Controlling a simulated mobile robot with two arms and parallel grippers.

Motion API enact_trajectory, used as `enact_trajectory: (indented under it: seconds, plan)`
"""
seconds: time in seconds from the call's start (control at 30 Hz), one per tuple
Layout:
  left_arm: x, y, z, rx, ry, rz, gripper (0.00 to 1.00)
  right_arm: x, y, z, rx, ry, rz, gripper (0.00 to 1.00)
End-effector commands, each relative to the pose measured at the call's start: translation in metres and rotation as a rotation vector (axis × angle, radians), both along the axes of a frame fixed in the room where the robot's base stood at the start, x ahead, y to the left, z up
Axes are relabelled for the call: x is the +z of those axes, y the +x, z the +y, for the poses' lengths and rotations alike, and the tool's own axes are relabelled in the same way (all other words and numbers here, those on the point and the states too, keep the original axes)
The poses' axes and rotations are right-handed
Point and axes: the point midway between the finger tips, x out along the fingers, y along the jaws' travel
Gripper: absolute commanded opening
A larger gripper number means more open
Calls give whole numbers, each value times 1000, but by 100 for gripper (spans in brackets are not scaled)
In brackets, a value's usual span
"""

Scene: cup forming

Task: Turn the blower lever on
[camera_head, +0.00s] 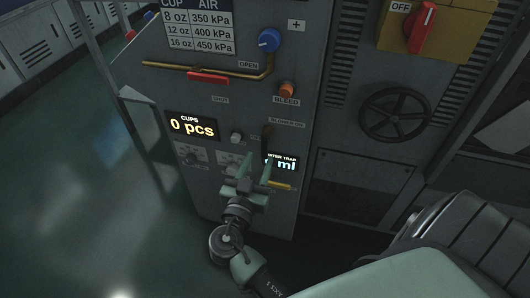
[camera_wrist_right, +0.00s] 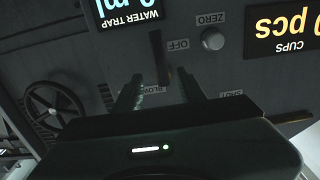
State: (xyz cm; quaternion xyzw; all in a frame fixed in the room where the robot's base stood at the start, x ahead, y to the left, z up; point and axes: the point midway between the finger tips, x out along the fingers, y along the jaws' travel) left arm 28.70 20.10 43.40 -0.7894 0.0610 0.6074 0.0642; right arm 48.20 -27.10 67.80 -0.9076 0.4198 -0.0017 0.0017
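The blower lever (camera_head: 266,136) is a thin dark handle on the grey machine panel, under a small label that is hard to read. In the right wrist view the lever (camera_wrist_right: 160,57) appears upside down, next to a label reading OFF (camera_wrist_right: 178,45). Its exact setting is hard to tell. My right gripper (camera_head: 254,168) is open, with its fingers pointing at the panel just below the lever. In the wrist view its two fingers (camera_wrist_right: 161,85) stand on either side of the lever's line, with nothing held. Contact cannot be told. My left gripper is not in view.
The cup counter (camera_head: 192,127) reads 0 pcs. The water trap display (camera_head: 281,163) is partly hidden by a finger. A handwheel (camera_head: 394,114) stands right.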

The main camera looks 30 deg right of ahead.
Motion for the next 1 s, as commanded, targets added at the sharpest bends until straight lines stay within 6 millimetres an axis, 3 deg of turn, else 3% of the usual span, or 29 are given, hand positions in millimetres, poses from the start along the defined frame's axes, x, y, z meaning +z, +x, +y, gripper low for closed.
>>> enact_trajectory:
  seconds: [0.4,0.8,0.93,0.97,1.0]
  plan:
    - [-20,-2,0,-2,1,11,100,2,41,-47,2,-3,2,40]
    - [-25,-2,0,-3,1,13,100,0,47,-55,2,-1,4,40]
    - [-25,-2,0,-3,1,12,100,0,47,-55,2,-1,4,7]
    - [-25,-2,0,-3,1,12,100,0,47,-55,2,-1,4,0]
    - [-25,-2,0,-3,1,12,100,0,47,-55,2,-1,4,0]
